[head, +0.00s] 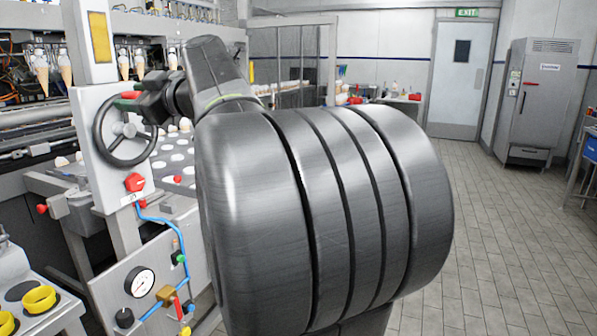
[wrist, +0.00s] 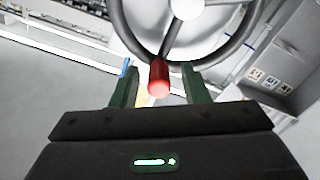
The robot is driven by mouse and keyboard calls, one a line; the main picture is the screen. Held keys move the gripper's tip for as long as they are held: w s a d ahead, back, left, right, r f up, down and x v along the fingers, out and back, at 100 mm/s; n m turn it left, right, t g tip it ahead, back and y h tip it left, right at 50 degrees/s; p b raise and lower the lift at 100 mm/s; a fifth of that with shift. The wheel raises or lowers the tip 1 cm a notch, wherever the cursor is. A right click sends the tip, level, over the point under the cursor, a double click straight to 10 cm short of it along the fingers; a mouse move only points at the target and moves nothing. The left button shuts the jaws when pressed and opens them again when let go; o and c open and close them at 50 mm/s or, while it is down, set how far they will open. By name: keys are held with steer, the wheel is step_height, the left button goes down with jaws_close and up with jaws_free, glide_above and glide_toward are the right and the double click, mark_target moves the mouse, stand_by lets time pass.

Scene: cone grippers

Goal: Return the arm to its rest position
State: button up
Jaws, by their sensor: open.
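My gripper (wrist: 158,68) is open, its two green fingers standing apart on either side of the red handle knob (wrist: 159,80) in the wrist view. Neither finger visibly closes on the knob; I cannot tell how deep it lies between them. The knob belongs to a dark handwheel (wrist: 207,48). In the head view my arm reaches left to the handwheel (head: 101,137), with the red knob (head: 130,95) near the gripper end. My large dark arm link fills the middle and hides much behind it.
Cones (head: 66,72) hang at upper left. Yellow rings (head: 39,299) sit at lower left. The tiled floor (head: 490,235) at right is open, before a grey cabinet (head: 538,100).

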steer(key=b+v, duration=0.2)
steer(key=v, duration=1.2)
steer(key=p+x, duration=0.2)
steer(key=x, duration=1.1)
steer(key=shift+w+a, duration=0.1)
steer(key=shift+a, duration=0.25)
steer(key=shift+w+a+r+p, duration=0.15)
steer(key=shift+w+r+p, duration=0.1)
steer(key=shift+p, duration=0.3)
steer(key=p, duration=0.2)
steer(key=m+p, duration=0.1)
steer(key=p, duration=0.1)
steer(key=shift+w+d+m, duration=0.25)
steer(key=shift+w+m, duration=0.05)
steer(key=shift+w, duration=0.1)
steer(key=shift+w+f+p, duration=0.1)
steer(key=shift+f+p, duration=0.05)
steer(key=shift+p, duration=0.5)
steer(key=shift+f+m+p, duration=0.1)
steer(key=shift+m+p, duration=0.2)
steer(key=shift+d+f, duration=0.1)
steer(key=shift+f, duration=0.05)
